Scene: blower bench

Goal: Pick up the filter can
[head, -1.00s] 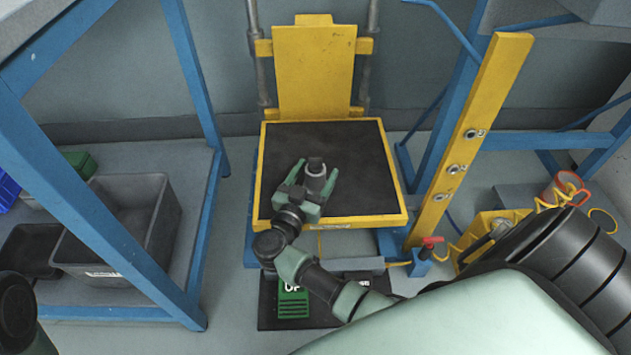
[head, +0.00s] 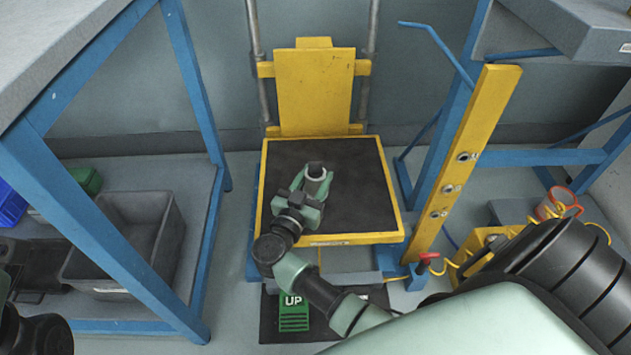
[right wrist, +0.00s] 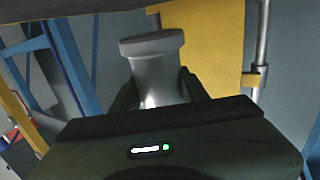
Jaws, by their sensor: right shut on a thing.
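The filter can (head: 316,171) is a small grey cylinder with a dark top in the head view, over the black mat of the yellow-edged lift platform (head: 398,222). My right gripper (head: 314,180) is shut on it, with a green finger on either side. In the right wrist view the can (right wrist: 153,62) stands up between the dark fingers and shows a wider rim at its top. Its lower end is hidden by the gripper (right wrist: 155,90). I cannot tell how far it is above the mat. My left gripper is not in view.
A yellow back plate (head: 315,92) rises behind the platform. A yellow post (head: 463,165) with round buttons stands to the right. A blue-legged bench (head: 195,85) with a grey bin (head: 165,245) below is on the left. A green UP pedal (head: 293,312) lies in front.

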